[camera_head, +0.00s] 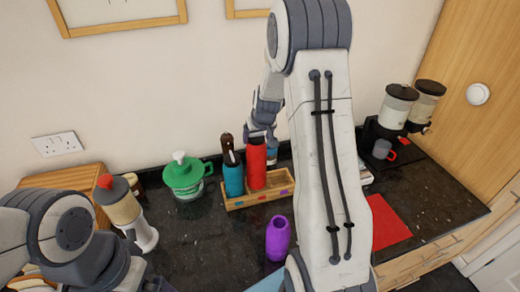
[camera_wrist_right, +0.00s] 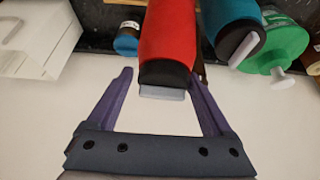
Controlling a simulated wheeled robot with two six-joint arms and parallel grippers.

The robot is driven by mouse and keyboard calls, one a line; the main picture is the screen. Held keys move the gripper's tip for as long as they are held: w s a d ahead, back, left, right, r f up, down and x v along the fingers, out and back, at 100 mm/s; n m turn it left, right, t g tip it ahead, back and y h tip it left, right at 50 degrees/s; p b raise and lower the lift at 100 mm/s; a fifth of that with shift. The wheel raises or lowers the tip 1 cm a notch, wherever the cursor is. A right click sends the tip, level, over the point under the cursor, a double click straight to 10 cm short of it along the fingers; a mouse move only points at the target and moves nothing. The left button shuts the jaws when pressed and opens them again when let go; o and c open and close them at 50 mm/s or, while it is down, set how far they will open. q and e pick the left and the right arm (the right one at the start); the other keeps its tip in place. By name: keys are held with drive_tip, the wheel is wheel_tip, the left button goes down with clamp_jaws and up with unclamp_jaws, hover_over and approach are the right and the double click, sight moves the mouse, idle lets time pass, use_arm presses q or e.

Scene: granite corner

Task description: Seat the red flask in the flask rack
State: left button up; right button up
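The red flask (camera_head: 256,168) stands upright in the wooden flask rack (camera_head: 262,197), beside a teal flask (camera_head: 233,178). The rack's front wall hides its foot. In the right wrist view the red flask (camera_wrist_right: 167,30) shows with its black cap and pale grey top towards my right gripper (camera_wrist_right: 162,76). The right gripper's two purple fingers are apart, one on each side of the cap, with a gap visible on the left side. In the head view this gripper (camera_head: 262,137) is at the top of the red flask, partly hidden. My left arm is at the lower left; its fingers are not visible.
A purple flask (camera_head: 278,238) stands in front of the rack. My right arm hides the middle counter.

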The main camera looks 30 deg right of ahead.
sight(259, 150)
drive_tip(key=shift+g+y, duration=0.3)
drive_tip(key=shift+g, duration=0.4)
drive_tip(key=s+f, duration=0.1)
drive_tip(key=s+a+f, duration=0.1)
drive_tip(key=s+f, duration=0.1)
drive_tip(key=f, duration=0.1)
drive_tip(key=shift+a, duration=0.25)
drive_tip(key=shift+r, duration=0.3)
drive_tip(key=d+b+v, duration=0.1)
drive_tip(key=b+v, duration=0.1)
drive_tip(key=v, duration=0.9)
drive_tip(key=shift+w+a+r, duration=0.15)
drive_tip(key=shift+a+r, duration=0.1)
drive_tip(key=shift+a, duration=0.15)
